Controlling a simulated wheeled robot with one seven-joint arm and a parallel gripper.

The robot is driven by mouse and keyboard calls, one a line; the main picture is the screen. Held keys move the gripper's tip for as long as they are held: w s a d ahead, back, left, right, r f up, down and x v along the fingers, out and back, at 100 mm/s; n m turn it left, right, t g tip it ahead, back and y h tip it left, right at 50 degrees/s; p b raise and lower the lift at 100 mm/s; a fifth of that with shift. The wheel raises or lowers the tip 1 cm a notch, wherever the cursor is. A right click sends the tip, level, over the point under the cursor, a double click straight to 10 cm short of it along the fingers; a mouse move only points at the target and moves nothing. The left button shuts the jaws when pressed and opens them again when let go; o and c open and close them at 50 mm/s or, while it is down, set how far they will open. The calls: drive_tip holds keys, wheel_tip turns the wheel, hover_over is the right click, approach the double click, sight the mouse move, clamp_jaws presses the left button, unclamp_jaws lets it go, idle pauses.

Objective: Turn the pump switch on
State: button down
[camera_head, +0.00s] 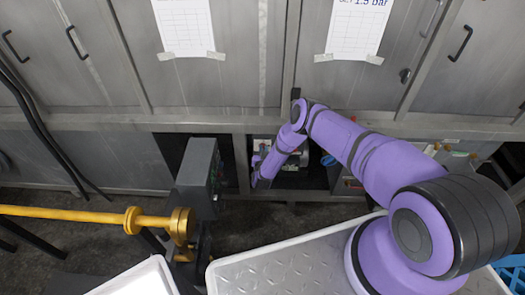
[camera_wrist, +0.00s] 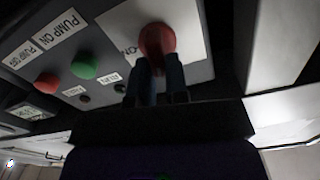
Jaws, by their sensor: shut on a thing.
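The pump switch is a red knob (camera_wrist: 157,38) on a pale plate of the grey control panel (camera_wrist: 112,62), seen close in the wrist view. My gripper (camera_wrist: 159,68) is shut on this red knob, with one dark finger on each side of its lower part. A label with part of "ON" shows left of the knob; the rest is hidden or blurred. Which way the knob is turned I cannot tell. In the head view, my arm reaches down to the dark opening under the cabinets, where my gripper and the knob are not clearly visible.
A green button (camera_wrist: 83,67) and a red button (camera_wrist: 48,84) sit beside the knob, near "PUMP ON" and "PUMP OFF" labels. In the head view, a grey box (camera_head: 196,176) and a yellow pole (camera_head: 75,214) stand left; a metal tray (camera_head: 275,270) lies in front.

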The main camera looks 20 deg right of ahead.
drive_tip(key=shift+s+d+f+m, duration=0.15)
drive_tip(key=shift+f+m, duration=0.1)
drive_tip(key=shift+m, duration=2.3)
drive_tip(key=shift+d+f+m, duration=0.2)
drive_tip(key=shift+f+m, duration=0.1)
drive_tip(key=shift+m, duration=2.2)
drive_tip(key=shift+s+d+f+m, duration=0.15)
drive_tip(key=shift+f+m, duration=0.1)
drive_tip(key=shift+m, duration=2.3)
drive_tip(key=c, duration=1.1)
unclamp_jaws()
drive_tip(key=shift+w, duration=0.1)
drive_tip(key=v, duration=1.1)
drive_tip(key=shift+r, duration=0.1)
